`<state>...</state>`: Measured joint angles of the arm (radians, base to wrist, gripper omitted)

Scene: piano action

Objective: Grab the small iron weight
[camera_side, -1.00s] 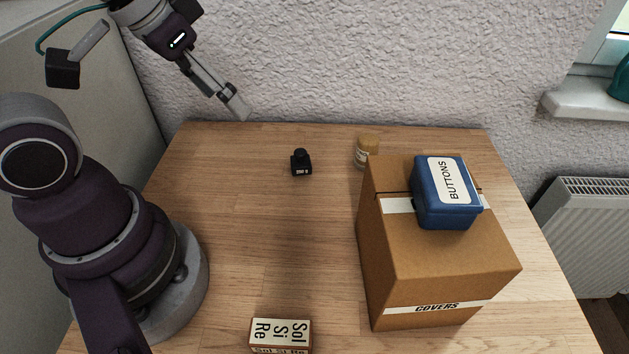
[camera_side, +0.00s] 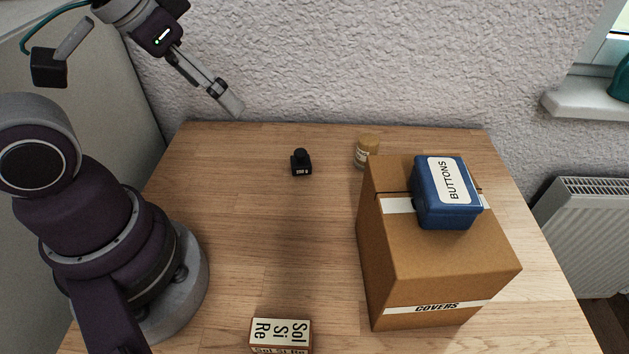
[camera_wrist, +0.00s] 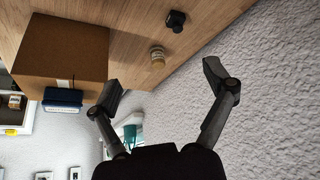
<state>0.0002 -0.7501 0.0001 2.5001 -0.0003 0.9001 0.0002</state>
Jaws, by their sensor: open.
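The small iron weight (camera_side: 301,163) is black with a knob on top and a small light label at its base. It stands upright on the wooden table towards the back. In the wrist view the weight (camera_wrist: 176,20) shows near the top, beyond the fingers. My gripper (camera_side: 232,106) is up at the back left in the side view, left of the weight and apart from it. In the wrist view my gripper (camera_wrist: 162,85) has its two fingers spread wide with nothing between them.
A small jar (camera_side: 367,150) with a tan lid stands right of the weight. A large cardboard box (camera_side: 440,270) labelled COVERS carries a blue BUTTONS box (camera_side: 430,205). A small box marked Sol Si Re (camera_side: 281,331) sits at the front. The wall (camera_side: 330,70) rises behind the table (camera_side: 230,220).

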